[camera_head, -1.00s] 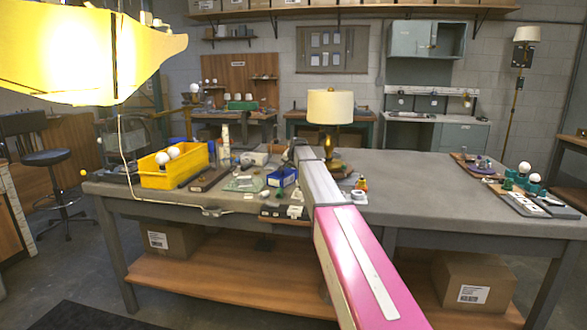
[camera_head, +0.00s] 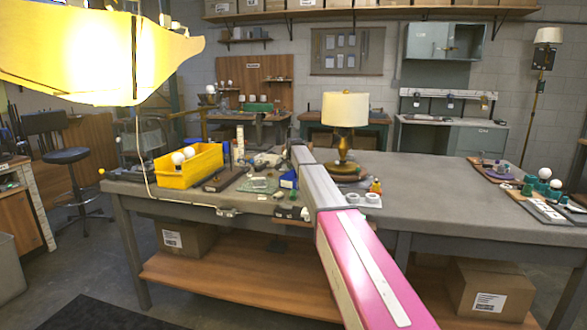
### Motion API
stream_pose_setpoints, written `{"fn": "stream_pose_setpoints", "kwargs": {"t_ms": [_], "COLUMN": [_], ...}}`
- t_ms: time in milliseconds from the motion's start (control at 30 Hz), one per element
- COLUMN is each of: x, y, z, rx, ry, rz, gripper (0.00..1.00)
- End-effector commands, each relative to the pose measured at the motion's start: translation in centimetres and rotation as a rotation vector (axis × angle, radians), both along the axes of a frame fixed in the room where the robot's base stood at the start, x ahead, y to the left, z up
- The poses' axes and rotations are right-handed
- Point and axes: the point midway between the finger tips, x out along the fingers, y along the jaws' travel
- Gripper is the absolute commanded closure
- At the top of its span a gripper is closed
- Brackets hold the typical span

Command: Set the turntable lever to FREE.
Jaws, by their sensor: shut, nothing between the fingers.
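A brass table lamp with a cream shade (camera_head: 345,109) stands upright on the workbench (camera_head: 440,190), just right of the far end of my arm. Its round dark base (camera_head: 345,172) is low on the bench and partly covered by my arm; it may be the turntable, but I cannot tell. No lever or FREE marking can be made out. A small yellow and red piece (camera_head: 376,187) stands just right of the base. My arm reaches over the bench from the lower right, and its fingers are not visible.
A yellow bin (camera_head: 188,168) with white bulbs stands at the bench's left, with several small parts between it and my arm. Trays with bulbs and green parts (camera_head: 540,195) lie at the right. The bench between lamp and trays is clear. A large glowing shade (camera_head: 95,55) hangs upper left.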

Motion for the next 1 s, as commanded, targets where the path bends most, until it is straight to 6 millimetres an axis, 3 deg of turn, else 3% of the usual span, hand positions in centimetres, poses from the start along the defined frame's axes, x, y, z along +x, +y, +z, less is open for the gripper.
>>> {"fn": "stream_pose_setpoints", "kwargs": {"t_ms": [400, 1000], "x": [1.1, 1.1], "y": [0.5, 0.5], "z": [0.0, 0.7], "rx": [-0.001, -0.004], "ry": [-0.004, -0.007], "rz": [0.001, 0.002], "gripper": [1.00, 1.00]}}
